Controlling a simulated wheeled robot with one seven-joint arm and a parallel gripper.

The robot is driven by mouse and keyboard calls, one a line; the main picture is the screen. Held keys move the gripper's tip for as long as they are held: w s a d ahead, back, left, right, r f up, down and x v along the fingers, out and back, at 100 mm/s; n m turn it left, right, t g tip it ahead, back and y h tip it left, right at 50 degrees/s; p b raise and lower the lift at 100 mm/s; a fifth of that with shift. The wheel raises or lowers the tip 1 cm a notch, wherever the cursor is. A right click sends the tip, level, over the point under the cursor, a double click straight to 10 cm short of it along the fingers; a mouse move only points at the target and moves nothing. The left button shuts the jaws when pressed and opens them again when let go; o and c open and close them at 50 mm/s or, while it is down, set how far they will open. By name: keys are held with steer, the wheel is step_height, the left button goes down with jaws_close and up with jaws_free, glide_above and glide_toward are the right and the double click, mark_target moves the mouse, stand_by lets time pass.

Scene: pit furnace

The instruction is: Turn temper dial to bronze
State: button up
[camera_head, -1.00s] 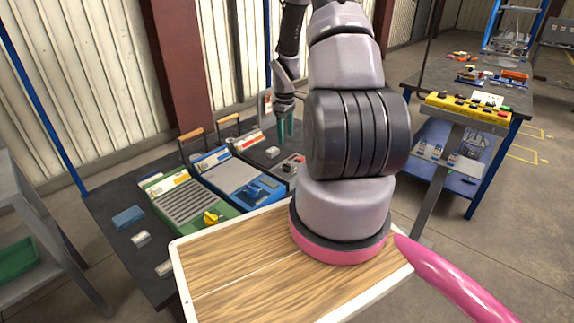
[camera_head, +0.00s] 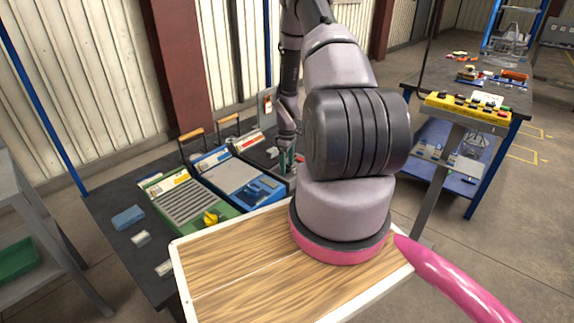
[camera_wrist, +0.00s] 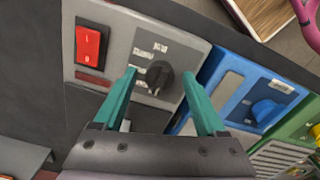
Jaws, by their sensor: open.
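A black dial (camera_wrist: 158,77) sits on a grey panel (camera_wrist: 120,35) in the wrist view, with small pale labels around it that are too small to read. I cannot tell which label names bronze. My gripper (camera_head: 287,160) is open above this panel at the back of the dark bench. In the wrist view its two teal fingers lie on either side of the dial, without visible contact. In the head view my gripper and arm largely hide the dial.
A red rocker switch (camera_wrist: 90,45) is beside the dial. A blue unit (camera_head: 232,175) with a blue knob (camera_head: 257,191) and a green unit (camera_head: 185,200) with a yellow knob (camera_head: 211,218) stand alongside. A blue block (camera_head: 128,217) lies on the bench.

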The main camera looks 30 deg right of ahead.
steer(key=shift+c, duration=0.2)
jaws_close()
steer(key=shift+m, duration=0.3)
steer(key=m, duration=0.3)
steer(key=shift+m, duration=0.4)
steer(key=m, duration=0.3)
steer(key=shift+m, duration=0.3)
steer(key=m, duration=0.3)
steer(key=shift+m, duration=2.3)
